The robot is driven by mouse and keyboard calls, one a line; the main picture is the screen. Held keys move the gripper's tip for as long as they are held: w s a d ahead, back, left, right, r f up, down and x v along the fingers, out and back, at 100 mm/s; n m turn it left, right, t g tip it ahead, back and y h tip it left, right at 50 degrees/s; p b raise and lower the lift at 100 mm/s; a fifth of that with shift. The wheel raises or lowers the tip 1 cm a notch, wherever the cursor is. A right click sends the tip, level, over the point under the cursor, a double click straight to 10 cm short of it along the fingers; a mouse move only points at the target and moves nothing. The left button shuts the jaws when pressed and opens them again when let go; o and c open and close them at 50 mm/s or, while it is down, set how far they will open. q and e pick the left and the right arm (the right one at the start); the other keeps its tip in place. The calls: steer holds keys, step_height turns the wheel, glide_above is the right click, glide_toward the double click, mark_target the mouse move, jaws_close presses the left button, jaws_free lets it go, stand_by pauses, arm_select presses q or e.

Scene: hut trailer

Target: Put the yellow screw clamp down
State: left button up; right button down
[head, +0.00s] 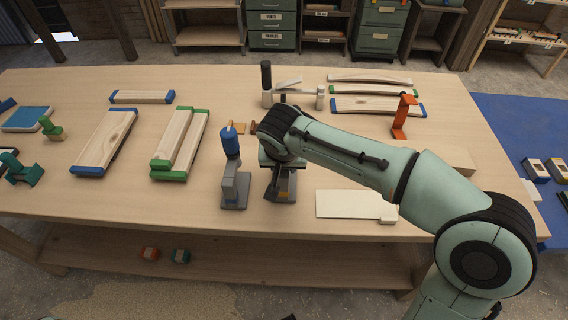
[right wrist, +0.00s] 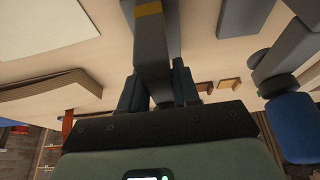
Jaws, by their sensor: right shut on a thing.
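The yellow screw clamp (head: 284,189) is a grey body with a yellow band, upright at the middle front of the workbench. My right gripper (head: 278,160) reaches it from above and is shut on its upper part. In the right wrist view the gripper (right wrist: 158,88) has the grey bar of the clamp (right wrist: 150,45) between its two fingers, with the yellow band near the top edge. The clamp's base appears at or very near the bench top; I cannot tell whether it touches. The clamp's top is hidden by my gripper. My left gripper is not in view.
A grey clamp with a blue handle (head: 231,165) stands close on the left. A pale flat board (head: 350,204) lies to the right. The workbench (head: 110,205) is bare at front left.

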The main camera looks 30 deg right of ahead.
steer(key=c, duration=0.8)
jaws_free()
steer(key=shift+f, duration=0.1)
steer(key=shift+r, duration=0.35)
steer(key=p+v, duration=0.2)
steer(key=v, duration=0.9)
steer(key=shift+s+a+r, duration=0.15)
steer(key=shift+s+r, duration=0.05)
steer(key=shift+r, duration=0.05)
